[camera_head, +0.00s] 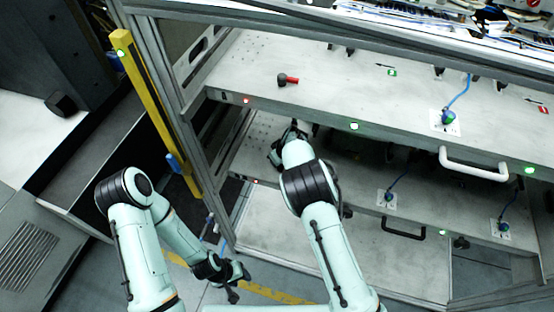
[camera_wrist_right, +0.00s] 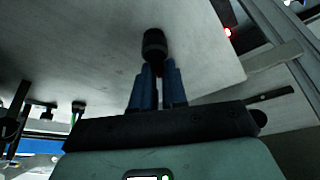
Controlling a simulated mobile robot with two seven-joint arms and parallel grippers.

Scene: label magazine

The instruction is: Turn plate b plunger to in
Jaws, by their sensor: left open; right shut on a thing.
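In the right wrist view a black plunger knob (camera_wrist_right: 155,45) stands against a grey plate (camera_wrist_right: 90,40). The blue fingers of my right gripper (camera_wrist_right: 157,85) are shut on it. In the head view my right arm reaches in under the upper plate's front edge, and its fingertips and that knob are hidden. Another plunger with a red handle (camera_head: 288,80) lies on the upper plate (camera_head: 330,85). I cannot tell from labels which plate is b. My left gripper (camera_head: 236,284) is open and empty, low over the floor left of the rack.
The upper plate has a white handle (camera_head: 474,165); the lower one has a black handle (camera_head: 403,230). Blue-cabled connectors (camera_head: 448,118) sit on the plates. A yellow post (camera_head: 150,100) stands left of the rack. A red light (camera_wrist_right: 228,32) glows near the held knob.

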